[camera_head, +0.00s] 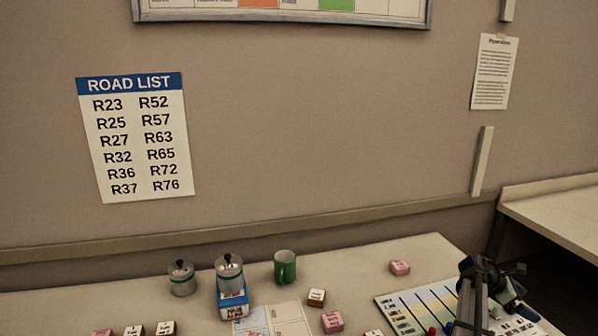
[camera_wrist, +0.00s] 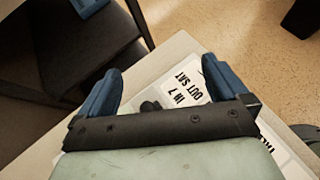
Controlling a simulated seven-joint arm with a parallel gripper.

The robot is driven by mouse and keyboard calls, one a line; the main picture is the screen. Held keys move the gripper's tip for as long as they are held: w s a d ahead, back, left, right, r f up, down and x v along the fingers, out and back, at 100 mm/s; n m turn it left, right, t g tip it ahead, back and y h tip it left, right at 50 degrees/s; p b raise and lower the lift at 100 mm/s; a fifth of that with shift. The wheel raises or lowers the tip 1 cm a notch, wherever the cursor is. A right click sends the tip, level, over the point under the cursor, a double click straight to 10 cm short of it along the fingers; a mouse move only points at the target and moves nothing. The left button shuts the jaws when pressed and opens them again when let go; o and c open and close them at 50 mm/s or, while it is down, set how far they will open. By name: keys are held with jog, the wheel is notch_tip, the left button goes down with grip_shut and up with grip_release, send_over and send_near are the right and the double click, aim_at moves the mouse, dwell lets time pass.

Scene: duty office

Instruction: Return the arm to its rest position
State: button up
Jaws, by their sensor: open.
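My gripper (camera_wrist: 162,88) shows in the wrist view with its two blue fingers wide apart and nothing between them. Below it in that view lies a pale table corner with white printed cards (camera_wrist: 190,88) reading "IN 7" and "OUT SAT". A small dark round thing (camera_wrist: 150,106) shows between the fingers, partly hidden by the gripper's bar. In the head view my dark arm stands at the lower right, over a white board with coloured pieces (camera_head: 415,312). The fingers cannot be made out clearly there.
The desk (camera_head: 355,270) holds two lidded metal canisters (camera_head: 182,280), a green mug (camera_head: 285,267), a pink block (camera_head: 399,268) and several other lettered blocks. Another counter (camera_head: 560,215) stands at the right.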

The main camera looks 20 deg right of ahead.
jog(key=s+d+f+m+g+y, duration=0.1)
jog(key=s+d+f+m+y, duration=0.15)
jog(key=s, duration=0.45)
jog(key=s+d+f+m+g+y, duration=0.1)
jog(key=s+d+f, duration=0.15)
jog(key=s, duration=0.45)
jog(key=s+f+m+y, duration=0.3)
jog(key=s, duration=0.8)
jog(key=s+f+m+t+y, duration=0.1)
jog(key=s+f+m+y, duration=0.2)
jog(key=s, duration=0.7)
jog(key=s+f+m+y, duration=0.2)
jog(key=s+f+y, duration=0.2)
jog(key=s, duration=0.7)
jog(key=w+a+f+y, duration=0.1)
jog(key=w+a+f, duration=0.7)
jog(key=a, duration=0.4)
jog(key=w+a+f+t+y, duration=0.1)
jog(key=w+a+f, duration=0.5)
jog(key=w+a, duration=0.5)
jog(key=w+a+f+y, duration=0.1)
jog(key=w+a+f, duration=0.65)
jog(key=a, duration=0.45)
jog(key=s+a+f+h, duration=0.1)
jog(key=a+f+h, duration=0.2)
jog(key=a, duration=1.4)
jog(key=s+a+f+g+h, duration=0.1)
jog(key=a+f+h, duration=0.2)
jog(key=a, duration=1.5)
jog(key=shift+f, duration=1.05)
